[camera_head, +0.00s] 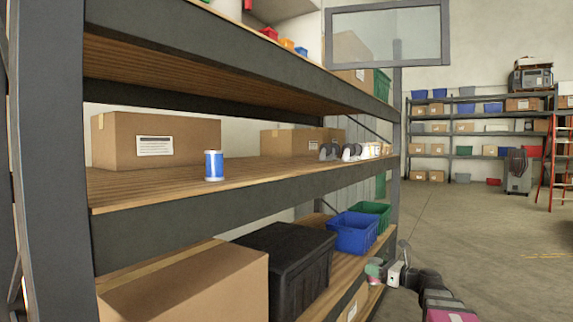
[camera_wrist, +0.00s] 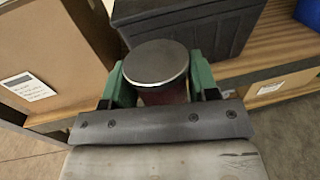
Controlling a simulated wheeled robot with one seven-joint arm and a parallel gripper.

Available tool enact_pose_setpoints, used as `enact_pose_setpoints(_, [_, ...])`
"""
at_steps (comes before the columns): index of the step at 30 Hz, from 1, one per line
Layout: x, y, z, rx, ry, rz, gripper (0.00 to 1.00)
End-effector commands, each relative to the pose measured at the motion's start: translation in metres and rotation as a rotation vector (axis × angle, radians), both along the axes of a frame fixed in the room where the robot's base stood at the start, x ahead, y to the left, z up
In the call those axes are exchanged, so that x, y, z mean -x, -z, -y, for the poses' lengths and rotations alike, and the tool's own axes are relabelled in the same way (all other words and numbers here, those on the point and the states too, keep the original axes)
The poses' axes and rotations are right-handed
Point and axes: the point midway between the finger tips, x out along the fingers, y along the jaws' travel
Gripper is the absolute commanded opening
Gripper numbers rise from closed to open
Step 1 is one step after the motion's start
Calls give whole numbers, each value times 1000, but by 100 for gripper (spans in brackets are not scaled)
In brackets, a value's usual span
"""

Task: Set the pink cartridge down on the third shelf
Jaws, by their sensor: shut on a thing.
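My gripper (camera_wrist: 160,82) is shut on the pink cartridge (camera_wrist: 155,62) in the wrist view. Its round grey top faces the camera; a strip of dark reddish side shows between the green fingers. In the head view my gripper (camera_head: 375,268) is low at the right, in front of the shelf board carrying the crates and below the middle board. The cartridge is too small there to make out clearly. The middle shelf (camera_head: 260,186) holds a blue and white can (camera_head: 214,165) near its front edge. The shelf numbering cannot be told with certainty.
Cardboard boxes (camera_head: 165,140) stand at the back of the middle shelf, with several small items at its far end. The lower shelf holds a large box (camera_head: 190,285), a black crate (camera_head: 285,262), blue bin (camera_head: 352,232) and green bin (camera_head: 375,212). Bare board lies right of the can.

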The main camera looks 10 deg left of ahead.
Motion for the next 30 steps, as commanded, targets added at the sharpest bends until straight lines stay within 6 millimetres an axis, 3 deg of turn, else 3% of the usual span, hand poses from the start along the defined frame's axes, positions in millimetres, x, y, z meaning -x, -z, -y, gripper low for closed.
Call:
enact_pose_setpoints(6, [-20,-67,-40,0,-10,4,26])
enact_pose_setpoints(15, [-30,-159,-91,0,-7,4,26])
enact_pose_setpoints(30, [-13,-319,-169,0,16,5,26])
